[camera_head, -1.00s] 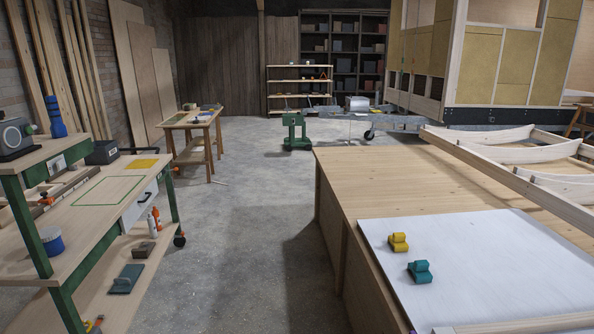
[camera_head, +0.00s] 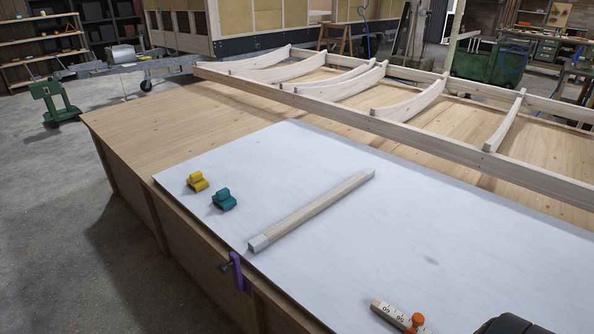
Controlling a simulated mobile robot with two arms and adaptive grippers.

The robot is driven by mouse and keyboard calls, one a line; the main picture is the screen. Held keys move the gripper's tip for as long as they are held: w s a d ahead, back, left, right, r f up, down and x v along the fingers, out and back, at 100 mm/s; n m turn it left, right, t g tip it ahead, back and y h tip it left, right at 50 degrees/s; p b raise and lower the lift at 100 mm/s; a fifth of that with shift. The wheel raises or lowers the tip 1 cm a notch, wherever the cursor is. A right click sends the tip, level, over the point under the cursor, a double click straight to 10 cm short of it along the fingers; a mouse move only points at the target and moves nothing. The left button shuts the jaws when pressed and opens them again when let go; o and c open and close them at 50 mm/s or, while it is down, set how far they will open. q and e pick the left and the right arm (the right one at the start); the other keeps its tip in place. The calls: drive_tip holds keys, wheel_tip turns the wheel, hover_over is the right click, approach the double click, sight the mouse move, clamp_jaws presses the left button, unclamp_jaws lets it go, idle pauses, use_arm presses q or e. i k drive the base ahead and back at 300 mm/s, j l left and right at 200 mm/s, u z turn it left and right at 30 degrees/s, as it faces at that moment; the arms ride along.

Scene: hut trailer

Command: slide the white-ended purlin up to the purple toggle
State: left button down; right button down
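The purlin (camera_head: 318,207) is a pale wooden bar lying at a slant on the white sheet of the bench. The purple toggle (camera_head: 238,272) is fixed at the bench's front edge, just below that white end in the picture. A small gap shows between them. No gripper fingers are in view. A dark rounded part (camera_head: 510,325) cuts into the bottom right corner; I cannot tell what it is.
A yellow toggle (camera_head: 198,181) and a teal toggle (camera_head: 224,200) sit left of the purlin on the white sheet (camera_head: 420,230). A marked rule with an orange knob (camera_head: 415,321) lies at the front right. A wooden rib frame (camera_head: 400,130) lies along the back. Clear sheet surrounds the purlin.

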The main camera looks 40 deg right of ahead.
sight(255, 244)
drive_tip(key=z, duration=1.35)
drive_tip(key=j+z, duration=0.1)
drive_tip(key=j, duration=0.3)
drive_tip(key=i+j+z, duration=0.1)
drive_tip(key=j, duration=0.35)
